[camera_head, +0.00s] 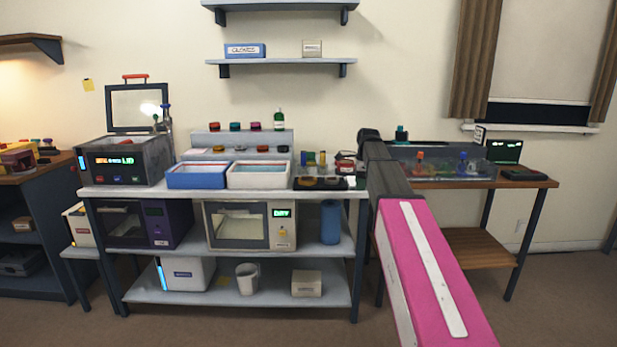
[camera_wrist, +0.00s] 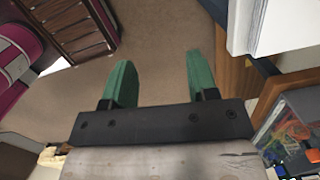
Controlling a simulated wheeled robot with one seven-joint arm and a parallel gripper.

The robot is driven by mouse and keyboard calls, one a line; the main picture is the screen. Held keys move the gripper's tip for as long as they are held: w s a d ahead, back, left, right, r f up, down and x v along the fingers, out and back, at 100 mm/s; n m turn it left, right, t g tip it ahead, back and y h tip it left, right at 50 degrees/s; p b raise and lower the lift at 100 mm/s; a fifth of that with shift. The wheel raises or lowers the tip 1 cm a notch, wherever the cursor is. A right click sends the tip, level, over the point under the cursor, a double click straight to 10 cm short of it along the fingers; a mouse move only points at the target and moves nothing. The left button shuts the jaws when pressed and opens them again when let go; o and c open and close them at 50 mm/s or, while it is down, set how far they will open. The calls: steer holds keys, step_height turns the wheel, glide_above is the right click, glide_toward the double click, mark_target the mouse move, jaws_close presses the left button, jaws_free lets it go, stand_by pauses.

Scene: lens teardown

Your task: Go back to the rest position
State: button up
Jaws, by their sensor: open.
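My gripper (camera_wrist: 156,85) shows in the wrist view with two green fingers spread apart. It is open, and nothing is between the fingers. Beyond the fingertips is bare brown floor. In the head view my pink arm reaches forward at the right of the workbench, and its dark end covers part of the bench's right edge. The gripper fingers cannot be made out in the head view.
A workbench (camera_head: 275,192) bears a blue tray (camera_head: 196,181), a white tray (camera_head: 259,182) and a lidded machine (camera_head: 125,161). At the right, a wooden table (camera_head: 535,181) bears a clear bin (camera_head: 440,176) of coloured items. Floor in front is clear.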

steer(key=s+a+f+n+h, duration=0.1)
steer(key=s+f+n, duration=1.8)
steer(key=s+f, duration=1)
step_height(320, 180, down, 3)
steer(key=shift+s+r, duration=0.1)
steer(key=shift+s, duration=0.2)
